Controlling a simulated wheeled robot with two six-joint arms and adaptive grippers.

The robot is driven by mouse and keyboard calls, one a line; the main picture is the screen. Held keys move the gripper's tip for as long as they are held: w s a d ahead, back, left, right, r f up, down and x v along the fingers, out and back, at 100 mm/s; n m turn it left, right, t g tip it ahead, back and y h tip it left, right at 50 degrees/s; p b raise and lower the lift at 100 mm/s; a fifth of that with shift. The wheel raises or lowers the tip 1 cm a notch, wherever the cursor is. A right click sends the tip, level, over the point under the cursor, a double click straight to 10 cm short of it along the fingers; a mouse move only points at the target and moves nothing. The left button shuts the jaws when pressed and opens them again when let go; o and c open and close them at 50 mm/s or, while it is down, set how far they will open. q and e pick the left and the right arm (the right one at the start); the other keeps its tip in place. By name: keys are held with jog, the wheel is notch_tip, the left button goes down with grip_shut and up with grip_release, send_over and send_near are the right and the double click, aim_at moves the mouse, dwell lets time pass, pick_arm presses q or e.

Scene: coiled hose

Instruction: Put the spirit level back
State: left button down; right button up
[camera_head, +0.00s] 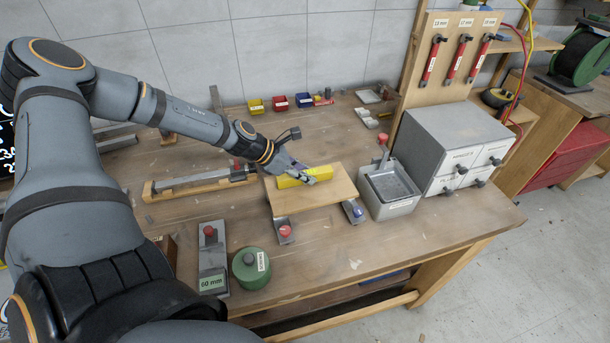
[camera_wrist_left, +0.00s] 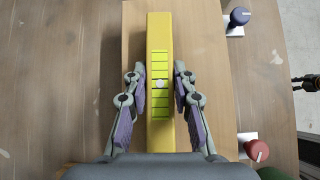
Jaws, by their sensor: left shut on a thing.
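The spirit level (camera_head: 290,181) is a yellow bar with a bright yellow-green vial strip, over a pale wooden board (camera_head: 335,194) on the bench. My left gripper (camera_head: 312,176) is shut on it. In the left wrist view the level (camera_wrist_left: 159,45) runs lengthwise between the two fingers of the left gripper (camera_wrist_left: 160,85). I cannot tell whether it touches the board (camera_wrist_left: 133,30). A small dark jointed shape, seemingly my right gripper (camera_wrist_left: 304,82), shows at the right edge of that view; its opening is unclear.
Clamps with a red knob (camera_head: 285,231) and a blue knob (camera_head: 358,212) stand at the board's front edge. A metal tray box (camera_head: 390,190) and grey drawer cabinet (camera_head: 450,145) stand to the right. A green tin (camera_head: 251,269) and a 60 mm block (camera_head: 212,262) stand front left.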

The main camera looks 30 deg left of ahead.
pick_arm(q)
jog(key=r+p, duration=0.4)
jog(key=shift+s+d+r, duration=0.1)
jog(key=shift+d+r, duration=0.1)
jog(key=shift+r, duration=0.2)
jog(key=s+d+r+p, duration=0.6)
jog(key=d+r+p, duration=0.1)
jog(key=d, duration=0.4)
jog(key=shift+s+d+r+p, duration=0.35)
jog(key=shift+d+r, duration=0.05)
jog(key=shift+r, duration=0.2)
jog(key=shift+w, duration=0.1)
